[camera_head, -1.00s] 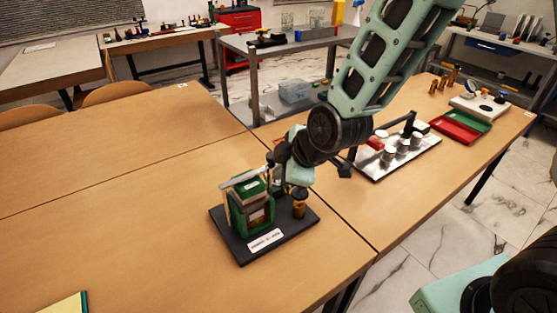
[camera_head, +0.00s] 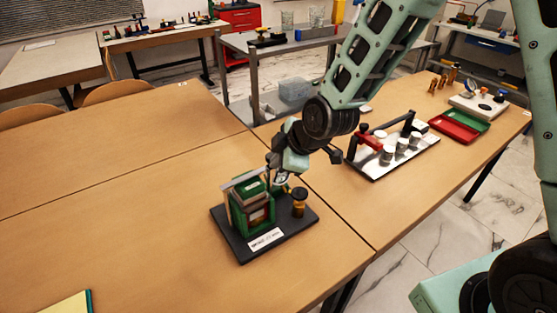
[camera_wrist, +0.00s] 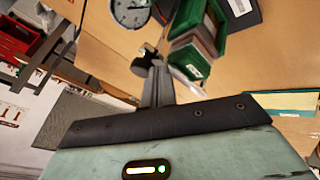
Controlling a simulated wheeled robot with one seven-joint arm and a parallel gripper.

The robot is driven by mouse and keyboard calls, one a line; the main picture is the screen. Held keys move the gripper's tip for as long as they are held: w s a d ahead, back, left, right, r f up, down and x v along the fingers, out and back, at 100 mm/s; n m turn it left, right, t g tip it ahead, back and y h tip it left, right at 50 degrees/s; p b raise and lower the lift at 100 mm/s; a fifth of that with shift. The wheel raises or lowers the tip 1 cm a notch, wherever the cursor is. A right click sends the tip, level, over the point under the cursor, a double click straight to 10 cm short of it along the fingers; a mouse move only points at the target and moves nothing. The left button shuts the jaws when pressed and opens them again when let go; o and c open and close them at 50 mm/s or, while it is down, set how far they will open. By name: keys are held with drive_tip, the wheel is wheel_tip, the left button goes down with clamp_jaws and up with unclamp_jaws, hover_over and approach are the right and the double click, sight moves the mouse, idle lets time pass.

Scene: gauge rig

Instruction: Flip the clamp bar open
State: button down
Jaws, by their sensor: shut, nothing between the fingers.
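The gauge rig stands on a dark base plate (camera_head: 238,245) on the near wooden table. Its green frame (camera_head: 236,214) rises from the plate, and the light grey clamp bar (camera_head: 241,180) lies across its top, looking closed down. A brown post with a black knob (camera_head: 299,200) stands to the right of the frame. My gripper (camera_head: 275,168) is just behind and above the frame's right rear side, shut and empty. Contact with the bar cannot be told. In the wrist view the shut fingers (camera_wrist: 150,62) point beside the green block (camera_wrist: 198,42).
A round dial (camera_wrist: 130,12) shows in the wrist view. To the right, a metal tray (camera_head: 385,171) holds several white cups and a red-handled part. Red and green trays (camera_head: 459,125) lie farther back.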

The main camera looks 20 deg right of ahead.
drive_tip(key=w+a+n+g+y+p, duration=0.3)
drive_tip(key=w+a+n+g+p, duration=0.1)
drive_tip(key=w+n+p, duration=0.5)
drive_tip(key=w+a+n+g+b, duration=0.3)
drive_tip(key=a+n+g+b, duration=0.2)
drive_tip(key=a+n+b, duration=0.2)
drive_tip(key=shift+w+a+n+b, duration=0.3)
drive_tip(key=shift+a+n+b, duration=0.1)
drive_tip(key=shift+a+b, duration=1)
drive_tip(key=shift+s+a, duration=0.1)
drive_tip(key=shift+a, duration=0.2)
drive_tip(key=shift+d, duration=0.1)
